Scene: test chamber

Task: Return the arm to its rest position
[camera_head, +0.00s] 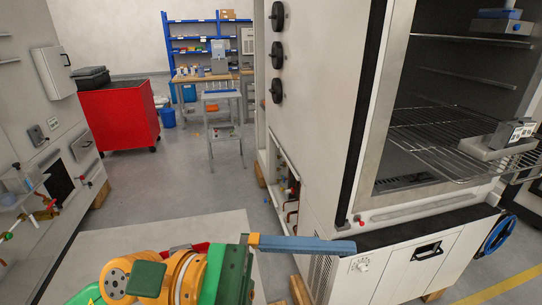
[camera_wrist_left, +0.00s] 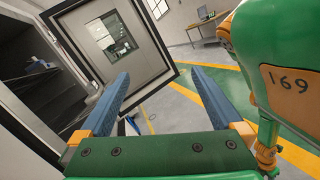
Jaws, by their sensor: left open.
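My left arm (camera_head: 180,278), orange and green, reaches in at the bottom of the head view. My left gripper (camera_head: 340,247) points right, in front of the test chamber's lower front; one blue finger shows there edge-on. In the left wrist view the two blue fingers of the gripper (camera_wrist_left: 160,76) stand wide apart with nothing between them. The test chamber (camera_head: 325,110) is large and white, and its interior is open to view. A grey device (camera_head: 497,145) sits on the chamber's wire shelf (camera_head: 425,135). My right gripper is not in view.
The open chamber door (camera_wrist_left: 72,30) with its window stands beyond the fingers in the left wrist view.

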